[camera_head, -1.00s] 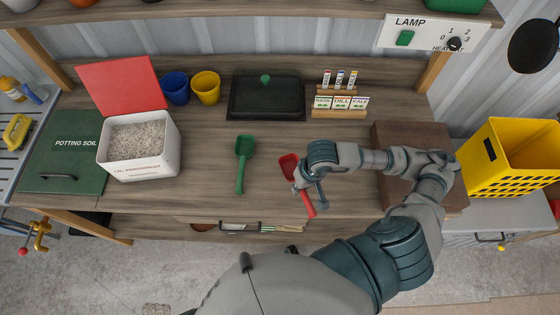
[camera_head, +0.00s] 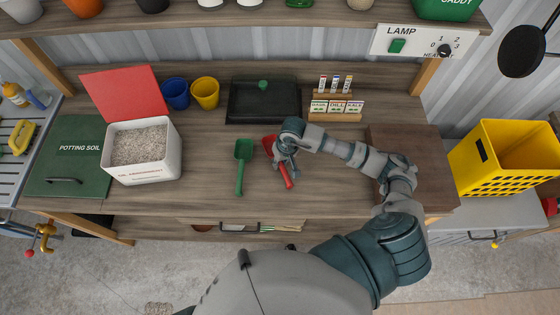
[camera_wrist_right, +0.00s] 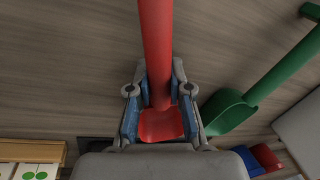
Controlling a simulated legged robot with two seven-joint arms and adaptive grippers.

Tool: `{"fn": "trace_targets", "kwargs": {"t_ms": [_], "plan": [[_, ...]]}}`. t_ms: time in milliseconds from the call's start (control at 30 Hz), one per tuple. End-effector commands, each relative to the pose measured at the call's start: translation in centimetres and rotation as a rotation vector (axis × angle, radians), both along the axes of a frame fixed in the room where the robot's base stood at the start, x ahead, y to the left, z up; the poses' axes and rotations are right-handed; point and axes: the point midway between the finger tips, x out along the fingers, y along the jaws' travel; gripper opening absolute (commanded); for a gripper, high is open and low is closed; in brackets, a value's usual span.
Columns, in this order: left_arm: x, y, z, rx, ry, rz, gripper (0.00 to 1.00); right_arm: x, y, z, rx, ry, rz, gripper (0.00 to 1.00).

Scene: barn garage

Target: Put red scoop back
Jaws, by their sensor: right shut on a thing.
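The red scoop (camera_head: 287,178) is in my right gripper (camera_head: 280,158), just right of the green scoop (camera_head: 240,168) on the wooden bench. Its bowl points to the back and its handle to the front. In the right wrist view the red scoop (camera_wrist_right: 156,55) runs between the two fingers of my right gripper (camera_wrist_right: 160,108), which is shut on it near the bowl. The green scoop (camera_wrist_right: 268,85) lies to its right there, apart from it. I cannot tell whether the red scoop touches the bench. My left gripper is not in view.
An open white box (camera_head: 150,170) of pale granules stands left. Blue (camera_head: 176,93) and yellow (camera_head: 206,92) pots, a black tray (camera_head: 262,103) and a seed-packet rack (camera_head: 335,117) line the back. A brown box (camera_head: 410,150) stands right.

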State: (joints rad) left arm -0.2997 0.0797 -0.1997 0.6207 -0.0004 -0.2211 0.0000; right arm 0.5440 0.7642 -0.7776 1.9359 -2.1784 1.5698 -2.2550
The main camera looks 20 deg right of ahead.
Motion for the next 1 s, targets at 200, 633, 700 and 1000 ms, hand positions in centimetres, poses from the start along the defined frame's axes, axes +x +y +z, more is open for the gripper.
{"fn": "trace_targets", "kwargs": {"t_ms": [200, 633, 700, 1000], "plan": [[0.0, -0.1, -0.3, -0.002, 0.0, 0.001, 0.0, 0.0, 0.0, -0.2, -0.001, -0.001, 0.0, 0.0], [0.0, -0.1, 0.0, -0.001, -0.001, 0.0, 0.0, 0.0, 0.0, 0.1, 0.0, 0.0, 0.0, 0.44], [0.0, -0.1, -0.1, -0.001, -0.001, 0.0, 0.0, 0.0, -0.2, 0.6, -0.001, -0.003, 0.0, 0.44], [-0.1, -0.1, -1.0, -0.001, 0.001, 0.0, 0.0, -0.4, -1.2, 6.7, -0.001, -0.007, 0.0, 0.44]]}}
